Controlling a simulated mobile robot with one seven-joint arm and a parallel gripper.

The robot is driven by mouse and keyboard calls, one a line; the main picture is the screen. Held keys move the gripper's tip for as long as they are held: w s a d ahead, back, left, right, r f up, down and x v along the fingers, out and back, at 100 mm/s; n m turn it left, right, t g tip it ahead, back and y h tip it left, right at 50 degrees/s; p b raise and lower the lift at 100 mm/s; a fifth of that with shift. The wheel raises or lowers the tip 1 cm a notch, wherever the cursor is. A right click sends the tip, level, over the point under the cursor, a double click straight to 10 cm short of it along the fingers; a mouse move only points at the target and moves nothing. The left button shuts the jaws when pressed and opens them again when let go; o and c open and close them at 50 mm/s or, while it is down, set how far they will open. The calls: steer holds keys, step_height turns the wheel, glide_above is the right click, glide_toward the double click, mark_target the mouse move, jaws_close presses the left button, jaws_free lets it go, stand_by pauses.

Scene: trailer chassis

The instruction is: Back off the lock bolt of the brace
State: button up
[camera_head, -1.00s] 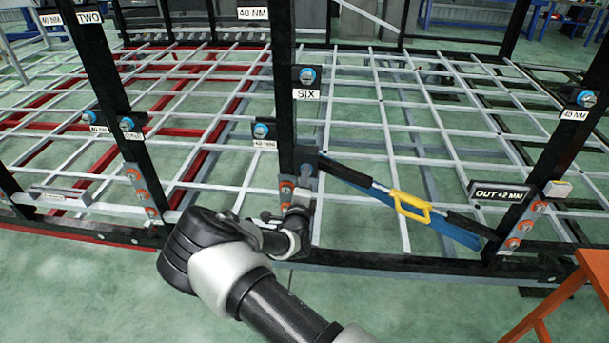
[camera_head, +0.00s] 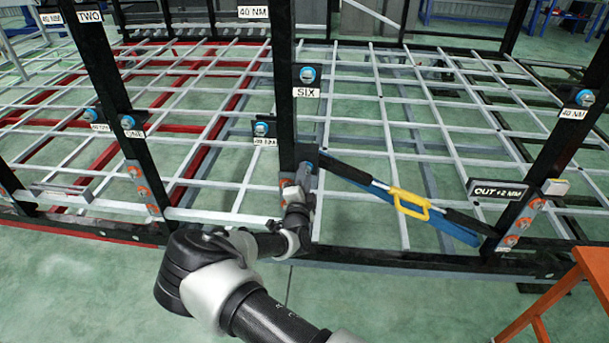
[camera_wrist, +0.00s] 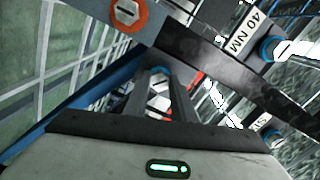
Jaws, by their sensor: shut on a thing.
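The brace (camera_head: 352,177) is a dark diagonal bar with a yellow handle (camera_head: 397,195). It runs from the post marked SIX down right to the foot of the right post. A blue bolt (camera_head: 309,166) shows at its upper end. My gripper (camera_head: 301,183) is at that upper end, close against the post, partly hidden by my wrist. In the wrist view, my gripper (camera_wrist: 160,82) has its two dark fingers closed around a silver hex bolt head (camera_wrist: 158,78). This looks like the lock bolt; its shank is hidden.
An orange-ringed bolt (camera_wrist: 127,12) and the dark post (camera_wrist: 215,62) lie close past my fingers. Several labelled blue-ringed bolts sit on the posts. The OUT +2 MM sign (camera_head: 498,193) stands by the right post. An orange stand (camera_head: 592,275) is at lower right.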

steer(key=shift+w+r, duration=0.15)
steer(key=shift+r, duration=0.1)
steer(key=o, duration=1)
steer(key=shift+o, duration=0.3)
steer(key=shift+f, duration=0.15)
steer(key=s, duration=1.7)
steer(key=shift+s+a, duration=0.25)
